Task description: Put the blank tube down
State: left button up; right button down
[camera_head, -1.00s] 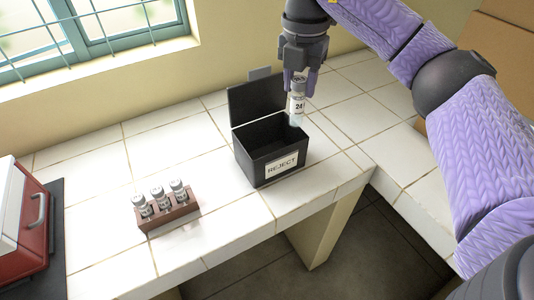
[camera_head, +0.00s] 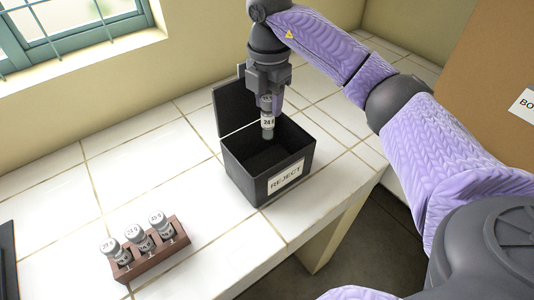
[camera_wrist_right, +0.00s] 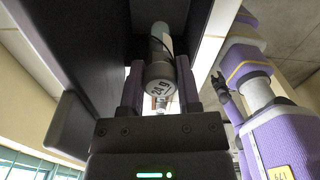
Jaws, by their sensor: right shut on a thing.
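My right gripper (camera_head: 270,98) points down over the black REJECT bin (camera_head: 285,183) and is shut on a tube (camera_head: 267,122). The tube is upright, with a grey cap, a white label reading 24 and something unclear, and a grey-blue lower end. That end is over or just inside the bin's opening; I cannot tell how deep. In the right wrist view the tube's numbered cap (camera_wrist_right: 160,88) is between the fingers. A dark gripper-like form beside a purple arm, probably my left gripper (camera_wrist_right: 219,88), shows there; its jaws are unclear.
The bin's lid (camera_head: 232,108) stands open at its back. A brown rack (camera_head: 152,263) with three capped tubes is at the front left. White tiled counter lies clear between rack and bin. A cardboard box (camera_head: 497,85) stands at the right.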

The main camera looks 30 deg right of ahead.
aim_at(269, 129)
notch_tip(269, 129, down, 7)
jog(key=shift+f+b, duration=0.15)
jog(key=shift+b, duration=0.55)
jog(key=shift+f+b, duration=0.7)
jog(key=shift+f, duration=1.9)
jog(key=shift+c, duration=1.6)
grip_release()
notch_tip(269, 129, up, 12)
jog(key=p, duration=0.3)
jog(key=shift+r, duration=0.2)
jog(key=shift+f, duration=0.1)
